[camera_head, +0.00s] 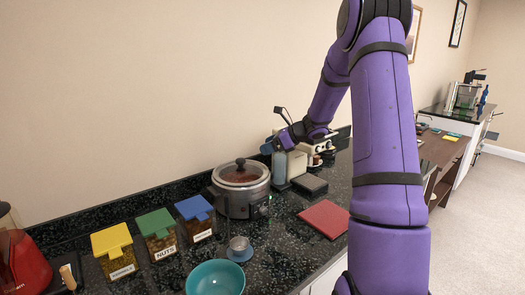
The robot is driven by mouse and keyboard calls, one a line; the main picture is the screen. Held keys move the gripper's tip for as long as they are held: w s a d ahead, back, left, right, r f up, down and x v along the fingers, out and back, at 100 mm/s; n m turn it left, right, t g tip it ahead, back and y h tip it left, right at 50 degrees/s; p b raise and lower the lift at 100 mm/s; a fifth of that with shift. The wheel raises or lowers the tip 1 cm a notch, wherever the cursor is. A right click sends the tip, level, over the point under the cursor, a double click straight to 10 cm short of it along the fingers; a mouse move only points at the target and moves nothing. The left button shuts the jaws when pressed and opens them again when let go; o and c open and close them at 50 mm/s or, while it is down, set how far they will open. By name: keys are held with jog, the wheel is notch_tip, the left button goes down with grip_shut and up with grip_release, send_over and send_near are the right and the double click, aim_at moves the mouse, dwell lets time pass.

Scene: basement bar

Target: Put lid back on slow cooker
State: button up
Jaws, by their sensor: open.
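The slow cooker (241,202) is a round silver pot with dark trim on the black speckled counter, left of my arm. Its clear lid (256,174) with a dark knob lies over the top, and reddish-brown contents show through. I cannot tell whether the lid is fully seated in the rim. My gripper (268,148) is open, above and behind the right side of the cooker, apart from the lid. Its fingertips are small and hard to make out.
Yellow (115,256), green (157,233) and blue-lidded (195,218) jars stand left of the cooker. A teal bowl (215,279) and small metal cup (239,245) are in front. A red mat (324,219) and dark box (309,185) lie right. White appliances (297,163) stand behind.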

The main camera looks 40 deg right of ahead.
jog(key=s+a+r+n+g+h, duration=0.1)
jog(key=s+a+r+n+g, duration=0.1)
jog(key=s+a+r+n, duration=0.4)
jog(key=s+a+r+n+g, duration=0.2)
jog(key=s+a+n, duration=0.2)
jog(key=a, duration=0.4)
jog(key=s+a+r+n+g+h, duration=0.1)
jog(key=s+a+r+n, duration=0.35)
jog(key=s+a, duration=0.2)
jog(key=s+a+n+h, duration=0.2)
jog(key=s+n, duration=0.5)
jog(key=s, duration=0.3)
jog(key=s+a+r+n+h, duration=0.1)
jog(key=s+a+n+h, duration=0.1)
jog(key=s+n, duration=0.5)
jog(key=s+h, duration=0.1)
jog(key=s, duration=0.2)
jog(key=shift+a+r+t+h, duration=0.3)
